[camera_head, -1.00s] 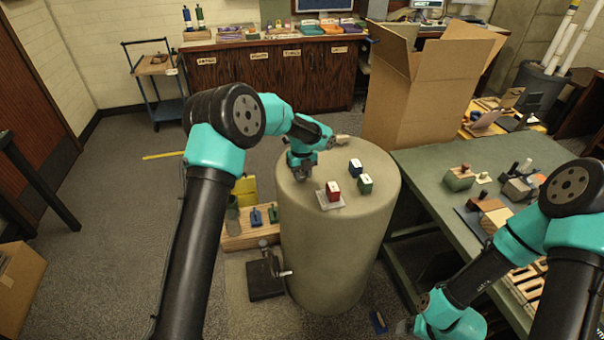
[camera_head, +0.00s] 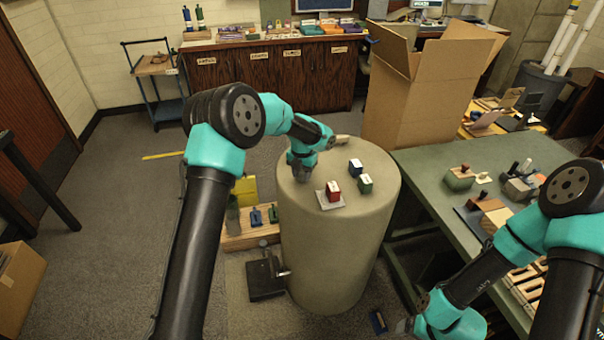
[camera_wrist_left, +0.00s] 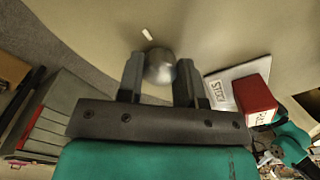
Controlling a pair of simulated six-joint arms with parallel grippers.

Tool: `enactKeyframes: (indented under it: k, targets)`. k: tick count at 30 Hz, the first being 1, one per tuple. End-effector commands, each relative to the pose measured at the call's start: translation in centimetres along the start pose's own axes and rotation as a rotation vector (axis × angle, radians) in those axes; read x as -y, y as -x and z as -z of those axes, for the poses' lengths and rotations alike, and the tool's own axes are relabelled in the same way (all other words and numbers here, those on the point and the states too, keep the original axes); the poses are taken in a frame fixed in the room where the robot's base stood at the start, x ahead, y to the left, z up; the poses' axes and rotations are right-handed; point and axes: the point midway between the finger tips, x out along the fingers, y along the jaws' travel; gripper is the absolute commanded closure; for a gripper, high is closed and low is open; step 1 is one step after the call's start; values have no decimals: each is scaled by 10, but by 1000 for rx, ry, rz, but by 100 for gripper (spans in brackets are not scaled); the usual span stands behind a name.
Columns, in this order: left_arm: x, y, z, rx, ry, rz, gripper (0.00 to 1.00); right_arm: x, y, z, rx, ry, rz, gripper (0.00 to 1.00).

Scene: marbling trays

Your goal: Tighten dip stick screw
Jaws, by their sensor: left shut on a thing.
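My left gripper (camera_head: 302,178) is low over the left part of the round top of a beige drum (camera_head: 325,250). In the left wrist view, its two dark fingers (camera_wrist_left: 160,78) are shut on a rounded grey metal knob (camera_wrist_left: 160,65), which I take to be the dip stick screw. The knob sits between the fingers near the drum top, and its lower part is hidden. In the head view the knob is hidden by the gripper. My right gripper (camera_head: 407,326) is low at the bottom, too dark to show its jaws.
A red block (camera_head: 334,189) on a pale card (camera_head: 323,203) stands just right of the left gripper. A green table (camera_head: 425,185) and a cardboard box (camera_head: 415,110) stand beside the drum.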

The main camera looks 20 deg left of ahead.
Motion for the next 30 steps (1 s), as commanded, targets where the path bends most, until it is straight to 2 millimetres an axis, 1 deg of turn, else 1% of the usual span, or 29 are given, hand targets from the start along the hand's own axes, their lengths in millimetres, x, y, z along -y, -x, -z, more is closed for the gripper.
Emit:
enactKeyframes:
  k: [6, 19, 20, 27, 28, 30]
  targets:
    - [0, 1, -1, 2, -65, -1, 90, 0, 0, 0, 0, 0, 0, 18]
    - [0, 1, -1, 3, -77, -1, 90, 0, 0, 0, 0, 0, 0, 18]
    - [0, 1, -1, 3, -77, -1, 66, 0, 0, 0, 0, 0, 0, 18]
    - [0, 1, 0, 1, -77, 0, 43, 0, 0, 0, 0, 0, 0, 18]
    - [0, 0, 0, 1, -77, 0, 41, 0, 0, 0, 0, 0, 0, 18]
    - [0, 0, 0, 1, -77, 0, 41, 0, 0, 0, 0, 0, 0, 18]
